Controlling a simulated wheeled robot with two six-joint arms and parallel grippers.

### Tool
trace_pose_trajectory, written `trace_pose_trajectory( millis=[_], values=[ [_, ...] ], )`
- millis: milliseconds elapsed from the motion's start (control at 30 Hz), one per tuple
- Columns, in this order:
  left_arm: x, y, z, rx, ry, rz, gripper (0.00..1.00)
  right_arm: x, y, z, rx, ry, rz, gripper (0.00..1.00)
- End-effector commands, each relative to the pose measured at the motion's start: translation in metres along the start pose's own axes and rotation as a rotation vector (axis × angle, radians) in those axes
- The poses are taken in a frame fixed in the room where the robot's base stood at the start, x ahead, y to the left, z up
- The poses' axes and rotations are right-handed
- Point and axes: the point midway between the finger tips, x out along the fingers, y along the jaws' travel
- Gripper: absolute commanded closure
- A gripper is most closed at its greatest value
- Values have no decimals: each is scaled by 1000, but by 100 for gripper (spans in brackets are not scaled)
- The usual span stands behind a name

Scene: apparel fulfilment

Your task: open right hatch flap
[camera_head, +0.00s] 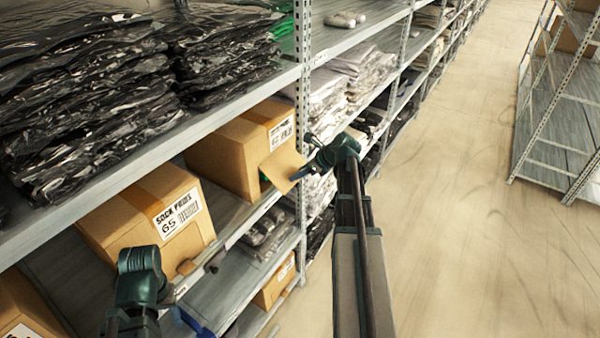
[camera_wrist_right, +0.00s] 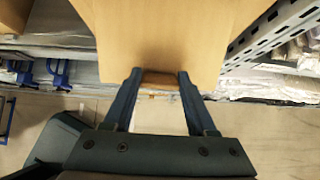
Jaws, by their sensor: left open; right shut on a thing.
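A brown cardboard box (camera_head: 222,158) with a printed label stands on the middle shelf. Its flap (camera_head: 283,166) sticks out from the front, tilted outward, with an opening beside it. My right gripper (camera_head: 302,172) is at the flap's outer edge. In the right wrist view, the two fingers of my right gripper (camera_wrist_right: 160,76) are shut on the edge of the flap (camera_wrist_right: 160,35), which fills the upper middle. My left gripper (camera_head: 197,278) is open at the lower left, in front of another box (camera_head: 150,215) marked "SOCK PAIRS 65". Its fingertips are partly hidden.
Black bagged garments (camera_head: 80,100) fill the upper shelf. A perforated metal post (camera_head: 303,110) rises just right of the flap's box. A small box (camera_head: 275,285) sits on a lower shelf. The aisle floor (camera_head: 450,200) is clear, with another rack (camera_head: 560,120) at the far right.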

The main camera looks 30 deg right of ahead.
Motion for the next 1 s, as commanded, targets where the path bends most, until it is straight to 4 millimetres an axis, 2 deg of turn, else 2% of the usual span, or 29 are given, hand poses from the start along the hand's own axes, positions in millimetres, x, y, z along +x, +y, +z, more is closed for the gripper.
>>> trace_pose_trajectory(
  millis=[233,267,433,767,867,1000],
  values=[
    [-1,0,0,0,0,0,50,0,-2,4,3,-11,-4,100],
    [-1,0,0,0,0,0,50,0,-2,4,3,-11,-4,42],
    [0,0,0,0,0,0,50,0,-2,3,2,-8,-3,12],
    [-3,0,0,0,0,0,50,-3,-1,2,1,-5,-2,12],
    [-11,-1,1,0,0,0,50,-13,0,3,3,-4,-2,12],
    [-32,-3,2,-1,0,0,50,-40,0,6,3,-4,-4,12]
  ],
)
